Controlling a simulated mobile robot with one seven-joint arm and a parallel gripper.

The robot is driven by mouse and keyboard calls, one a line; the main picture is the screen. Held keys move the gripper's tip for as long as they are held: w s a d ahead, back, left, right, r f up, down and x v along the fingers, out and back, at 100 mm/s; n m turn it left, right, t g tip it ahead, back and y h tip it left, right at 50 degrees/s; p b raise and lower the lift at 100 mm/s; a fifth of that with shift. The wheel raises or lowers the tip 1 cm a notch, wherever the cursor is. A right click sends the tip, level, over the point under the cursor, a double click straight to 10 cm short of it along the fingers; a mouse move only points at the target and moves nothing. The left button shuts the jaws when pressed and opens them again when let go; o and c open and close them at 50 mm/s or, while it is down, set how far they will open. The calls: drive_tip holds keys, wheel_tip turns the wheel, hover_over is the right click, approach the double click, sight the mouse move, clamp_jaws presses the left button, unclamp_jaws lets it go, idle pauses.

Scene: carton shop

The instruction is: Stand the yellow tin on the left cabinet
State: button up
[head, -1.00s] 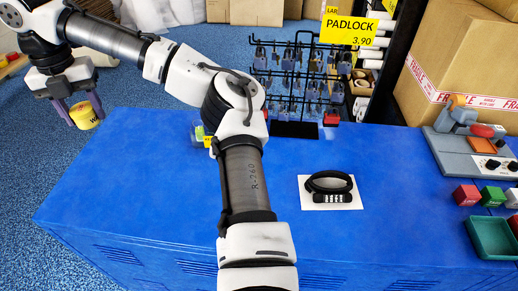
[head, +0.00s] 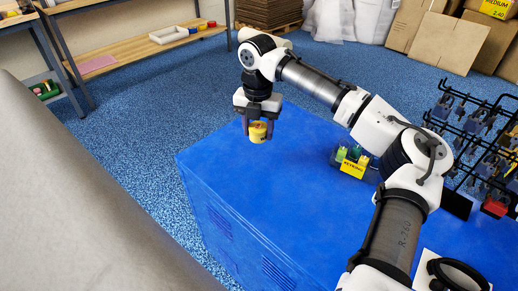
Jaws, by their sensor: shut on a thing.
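The yellow tin (head: 258,132) hangs upright between the fingers of my gripper (head: 260,118) in the head view. My gripper is shut on it and points down. The tin appears over the far left part of the blue cabinet (head: 240,172), whose flat top and vented front show. The tin's height above the top is hard to judge. I cannot tell from this view whether this is the cabinet called left.
A padlock rack (head: 475,135) and a black coiled lock (head: 455,272) are farther right. A large grey surface (head: 70,200) fills the lower left. Wooden shelves (head: 145,45) stand behind.

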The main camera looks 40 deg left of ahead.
sight(258, 127)
drive_tip(key=shift+f, duration=3.6)
drive_tip(key=shift+f, duration=0.1)
drive_tip(key=o, duration=1.1)
wheel_tip(258, 127, up, 12)
drive_tip(key=shift+r, duration=0.1)
